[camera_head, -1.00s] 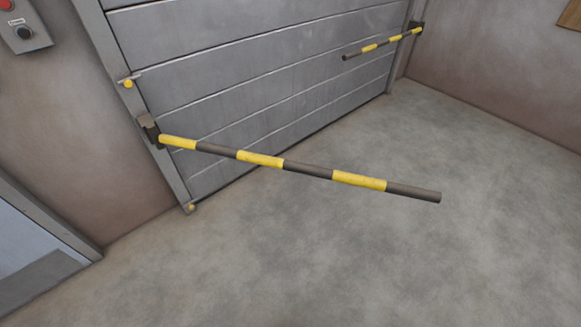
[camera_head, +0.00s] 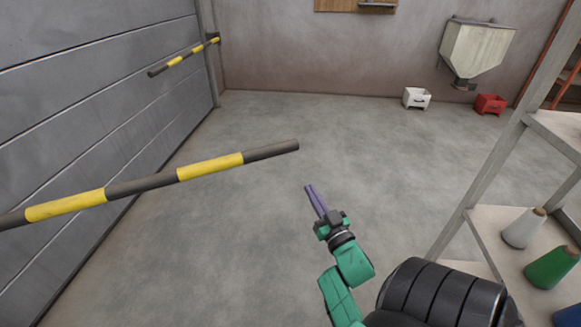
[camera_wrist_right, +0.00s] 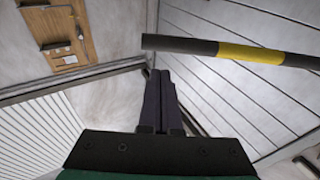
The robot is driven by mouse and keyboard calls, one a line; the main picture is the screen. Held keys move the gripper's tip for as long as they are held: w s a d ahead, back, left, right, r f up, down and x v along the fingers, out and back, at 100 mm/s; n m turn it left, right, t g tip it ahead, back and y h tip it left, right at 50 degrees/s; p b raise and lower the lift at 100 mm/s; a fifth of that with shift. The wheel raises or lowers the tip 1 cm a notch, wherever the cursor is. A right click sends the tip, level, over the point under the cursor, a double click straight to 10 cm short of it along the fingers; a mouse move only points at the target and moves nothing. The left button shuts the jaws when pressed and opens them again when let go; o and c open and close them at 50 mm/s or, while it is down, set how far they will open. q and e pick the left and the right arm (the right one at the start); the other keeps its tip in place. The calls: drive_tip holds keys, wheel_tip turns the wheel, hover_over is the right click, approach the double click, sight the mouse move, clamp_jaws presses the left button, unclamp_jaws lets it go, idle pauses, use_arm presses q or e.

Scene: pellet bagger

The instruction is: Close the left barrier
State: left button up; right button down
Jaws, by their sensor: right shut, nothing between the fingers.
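The left barrier (camera_head: 150,183) is a yellow and dark striped pole. In the head view it comes in from the left edge and its free end points out into the room, away from the grey door. It also shows in the right wrist view (camera_wrist_right: 251,53), crossing the upper right. My right gripper (camera_head: 313,198) is shut and empty, just below and right of the pole's free end and apart from it. Its dark fingers also show in the right wrist view (camera_wrist_right: 160,88). The pole's mount is out of view now. My left gripper is not in view.
A second striped barrier (camera_head: 183,58) juts out at the door's far end. A shelf with several spools, such as a green one (camera_head: 552,267), stands at the right. A hopper (camera_head: 477,48), a white bin (camera_head: 416,98) and a red bin (camera_head: 490,104) are at the back. The middle floor is clear.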

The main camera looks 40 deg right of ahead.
sight(286, 151)
drive_tip(key=b+x, duration=0.1)
drive_tip(key=x, duration=1.2)
drive_tip(key=shift+f, duration=0.1)
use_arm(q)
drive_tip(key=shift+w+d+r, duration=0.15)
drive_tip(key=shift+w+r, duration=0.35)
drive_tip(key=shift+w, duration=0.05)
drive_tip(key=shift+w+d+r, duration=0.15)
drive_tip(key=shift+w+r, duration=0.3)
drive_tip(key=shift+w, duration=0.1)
use_arm(e)
drive_tip(key=shift+w+d, duration=0.1)
drive_tip(key=shift+w, duration=0.35)
